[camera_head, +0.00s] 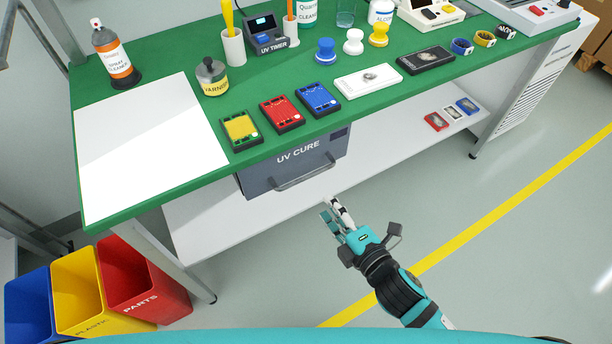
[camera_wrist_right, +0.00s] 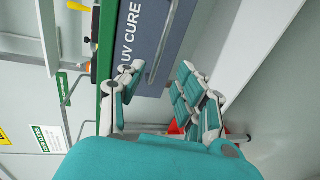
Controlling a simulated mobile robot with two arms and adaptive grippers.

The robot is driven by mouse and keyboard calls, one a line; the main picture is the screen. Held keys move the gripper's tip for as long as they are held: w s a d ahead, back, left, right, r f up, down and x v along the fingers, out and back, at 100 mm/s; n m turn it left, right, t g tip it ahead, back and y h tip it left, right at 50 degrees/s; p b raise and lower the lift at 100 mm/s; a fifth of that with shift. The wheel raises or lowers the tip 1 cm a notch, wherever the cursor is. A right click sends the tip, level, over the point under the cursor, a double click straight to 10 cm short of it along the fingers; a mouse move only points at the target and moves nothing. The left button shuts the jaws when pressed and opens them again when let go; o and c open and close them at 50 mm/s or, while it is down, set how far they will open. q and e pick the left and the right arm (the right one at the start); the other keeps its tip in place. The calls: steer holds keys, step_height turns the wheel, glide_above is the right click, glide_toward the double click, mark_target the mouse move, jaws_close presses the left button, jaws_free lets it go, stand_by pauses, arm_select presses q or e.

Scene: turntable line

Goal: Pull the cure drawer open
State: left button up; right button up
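The cure drawer (camera_head: 262,181) is a dark blue-grey unit marked "UV CURE" under the front edge of the green table. It looks shut. Its grey bar handle (camera_head: 308,175) runs along the front. In the right wrist view the drawer front (camera_wrist_right: 178,22) and the handle (camera_wrist_right: 163,45) lie just beyond my fingers. My right gripper (camera_head: 334,210) is in front of the drawer, a little right of the handle and apart from it. In the right wrist view my right gripper (camera_wrist_right: 155,90) is open with nothing between its fingers. My left gripper is in neither view.
The green table (camera_head: 160,60) carries cases, pots and bottles above the drawer. A white lower shelf (camera_head: 215,222) lies beneath it. Blue, yellow and red bins (camera_head: 140,285) stand at lower left. The floor (camera_head: 480,215) on the right is clear.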

mark_target(306, 176)
steer(key=x, duration=1.2)
steer(key=shift+w+a, duration=0.1)
jaws_close()
